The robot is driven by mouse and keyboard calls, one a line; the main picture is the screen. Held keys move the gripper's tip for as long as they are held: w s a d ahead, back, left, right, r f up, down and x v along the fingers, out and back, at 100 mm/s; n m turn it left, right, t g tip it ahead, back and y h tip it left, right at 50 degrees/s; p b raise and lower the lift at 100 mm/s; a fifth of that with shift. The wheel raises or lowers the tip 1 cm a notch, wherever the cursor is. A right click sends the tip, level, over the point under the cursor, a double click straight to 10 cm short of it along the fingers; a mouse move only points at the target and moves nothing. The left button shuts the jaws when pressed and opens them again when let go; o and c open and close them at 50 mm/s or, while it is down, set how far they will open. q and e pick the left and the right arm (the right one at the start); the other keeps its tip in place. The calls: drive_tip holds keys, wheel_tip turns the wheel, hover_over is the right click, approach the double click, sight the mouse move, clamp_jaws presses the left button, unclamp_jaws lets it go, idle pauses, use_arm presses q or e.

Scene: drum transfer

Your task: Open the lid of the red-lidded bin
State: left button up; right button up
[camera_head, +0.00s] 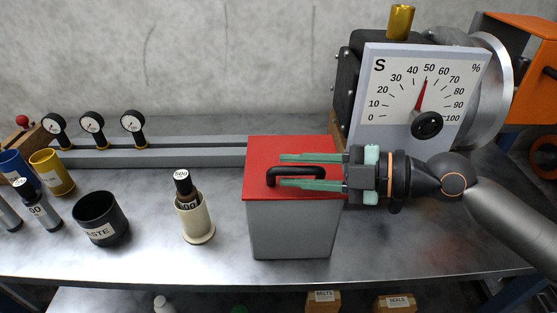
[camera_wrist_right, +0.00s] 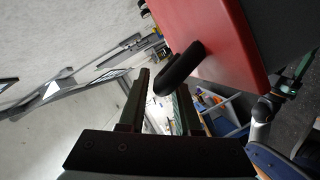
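The grey bin (camera_head: 290,231) stands upright on the metal bench, with its red lid (camera_head: 262,148) lying flat and closed on top. A black bar handle (camera_head: 274,178) is on the lid. My right gripper (camera_head: 282,171) comes in from the right over the lid. Its green fingers are open and apart, one on the far side of the handle and one near its front side. In the right wrist view, the handle (camera_wrist_right: 178,70) shows just ahead of the open fingers (camera_wrist_right: 163,84), beside the red lid (camera_wrist_right: 225,45). Contact cannot be told. My left gripper is not in view.
A cream holder (camera_head: 196,223) with a black-capped piece stands left of the bin. A black waste cup (camera_head: 101,219) and other cups are further left. Gauges (camera_head: 92,123) line a rail behind. A large dial panel (camera_head: 385,95) stands behind my right arm. The bench front is clear.

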sight(278, 186)
drive_tip(key=shift+x, duration=1.65)
clamp_jaws()
